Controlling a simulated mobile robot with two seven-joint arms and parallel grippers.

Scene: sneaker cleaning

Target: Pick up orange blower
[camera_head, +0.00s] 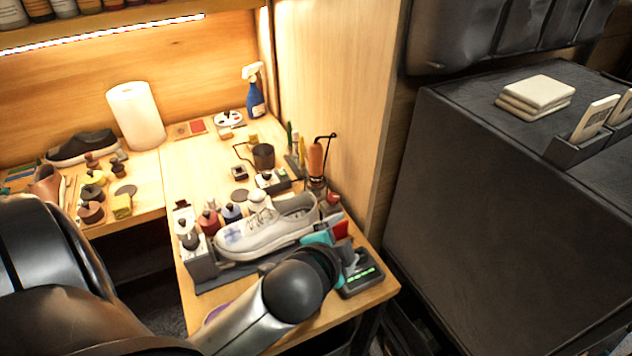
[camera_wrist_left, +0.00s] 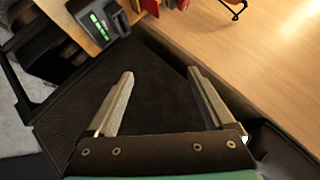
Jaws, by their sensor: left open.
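An upright orange object (camera_head: 315,160), which looks like the orange blower, stands at the right rear of the wooden table, behind the white sneaker (camera_head: 265,228). I cannot make it out for certain in the left wrist view. My left gripper (camera_wrist_left: 161,72) is open, with nothing between its fingers. A dark surface lies beyond them. In the head view my left arm reaches over the front right of the table, and its fingers are not clearly visible there. My right gripper is not in view.
A dark device with green lights (camera_head: 362,281) sits at the table's front right corner; it also shows in the left wrist view (camera_wrist_left: 100,25). Several small bottles stand beside the sneaker. A wooden partition (camera_head: 335,100) rises behind. A dark cabinet (camera_head: 500,190) stands right.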

